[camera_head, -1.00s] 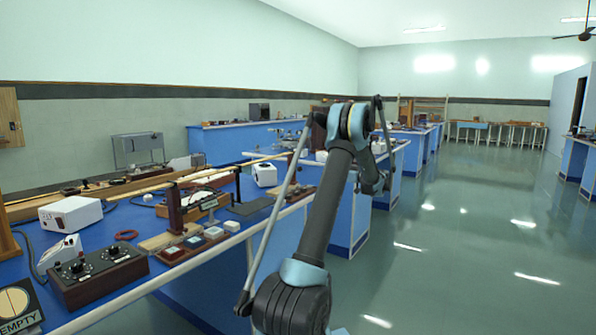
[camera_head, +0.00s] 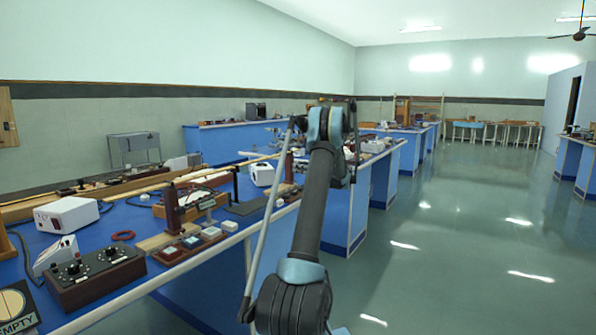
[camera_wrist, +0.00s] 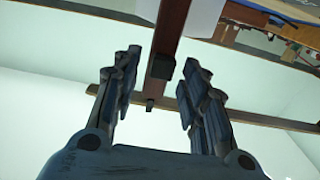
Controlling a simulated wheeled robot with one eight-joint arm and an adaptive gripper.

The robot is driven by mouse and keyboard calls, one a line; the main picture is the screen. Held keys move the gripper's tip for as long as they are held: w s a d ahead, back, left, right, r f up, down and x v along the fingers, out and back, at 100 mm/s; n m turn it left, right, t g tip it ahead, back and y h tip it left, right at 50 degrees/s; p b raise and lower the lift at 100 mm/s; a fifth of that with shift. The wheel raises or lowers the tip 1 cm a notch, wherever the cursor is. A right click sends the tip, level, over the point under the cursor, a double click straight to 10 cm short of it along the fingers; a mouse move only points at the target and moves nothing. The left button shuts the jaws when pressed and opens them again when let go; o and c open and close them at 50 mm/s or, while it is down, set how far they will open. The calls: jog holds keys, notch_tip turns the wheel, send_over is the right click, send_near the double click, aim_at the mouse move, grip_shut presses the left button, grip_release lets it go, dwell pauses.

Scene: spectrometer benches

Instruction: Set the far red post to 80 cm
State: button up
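The far red post (camera_head: 289,166) stands upright on the bench at the far end of a long yellowish ruler (camera_head: 225,168), just left of my arm. A nearer red post (camera_head: 172,208) stands at the ruler's near part. In the wrist view a dark red-brown post (camera_wrist: 171,32) with a black block on its end reaches between my fingers. My gripper (camera_wrist: 157,95) is open, a finger on each side of it, with gaps showing. Whether this is the far post is not certain. In the head view my gripper is hidden behind my arm. The ruler's marks are too small to read.
More benches stand behind. The floor (camera_head: 440,240) to the right is clear.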

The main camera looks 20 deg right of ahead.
jog(key=shift+x, duration=1.05)
grip_shut()
jog(key=s+a, duration=0.6)
jog(key=a, duration=0.2)
jog(key=shift+s, duration=0.1)
grip_release()
